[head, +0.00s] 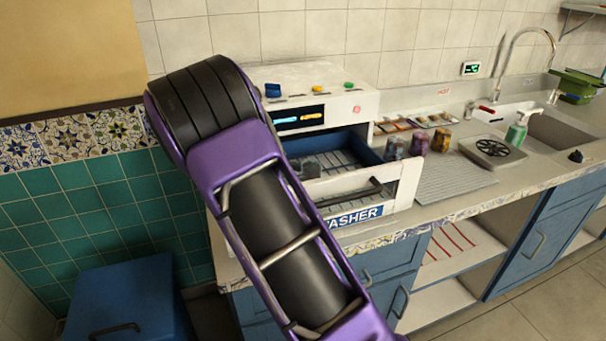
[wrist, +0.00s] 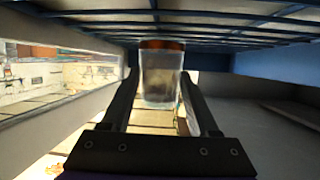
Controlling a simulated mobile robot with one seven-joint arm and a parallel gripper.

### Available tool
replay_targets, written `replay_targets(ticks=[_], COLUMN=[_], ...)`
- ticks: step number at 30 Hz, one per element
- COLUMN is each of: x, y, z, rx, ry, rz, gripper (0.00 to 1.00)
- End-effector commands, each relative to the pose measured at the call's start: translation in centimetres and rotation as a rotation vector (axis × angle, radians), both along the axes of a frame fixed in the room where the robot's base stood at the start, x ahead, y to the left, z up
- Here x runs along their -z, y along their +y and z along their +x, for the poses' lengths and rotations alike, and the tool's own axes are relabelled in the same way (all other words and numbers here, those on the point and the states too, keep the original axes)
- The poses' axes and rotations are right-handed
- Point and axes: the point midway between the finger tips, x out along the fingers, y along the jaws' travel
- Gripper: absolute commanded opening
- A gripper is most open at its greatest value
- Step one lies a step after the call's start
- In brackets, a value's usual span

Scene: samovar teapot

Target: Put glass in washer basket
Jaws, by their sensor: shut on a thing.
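My gripper (wrist: 162,88) is shut on a clear glass (wrist: 160,78), which sits between its two dark fingers in the wrist view. The glass has a reddish-brown band at its upper end in the picture and lies close to the basket's wire grid (wrist: 225,27). Whether it touches the wires cannot be told. In the head view, the blue washer basket (head: 362,147) sits in the open drawer of the white washer (head: 405,190). My purple arm covers the left part of the washer. A small grey shape shows in the basket beside my arm; what it is stays unclear.
Several patterned glasses (head: 419,143) stand on the counter right of the washer, by a ribbed drain mat (head: 455,180). A blue bin (head: 130,300) stands lower left.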

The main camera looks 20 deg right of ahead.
Motion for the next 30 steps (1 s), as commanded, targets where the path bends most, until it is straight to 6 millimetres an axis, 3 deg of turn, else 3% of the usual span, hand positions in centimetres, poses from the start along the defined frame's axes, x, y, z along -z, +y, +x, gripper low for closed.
replay_targets(ticks=[11, 12, 17, 26, 30], x=[0.8, 0.7, 0.7, 0.6, -0.8], y=[0.0, 0.0, 0.0, 0.0, 0.0], z=[0.0, 0.0, 0.0, 0.0, 0.0], rx=[0.000, 0.000, 0.000, 0.000, 0.001], ry=[0.000, 0.000, 0.000, 0.000, -0.002], rz=[0.000, 0.000, 0.000, 0.000, 0.000], gripper=[0.00, 0.68, 0.96, 0.96, 0.96])
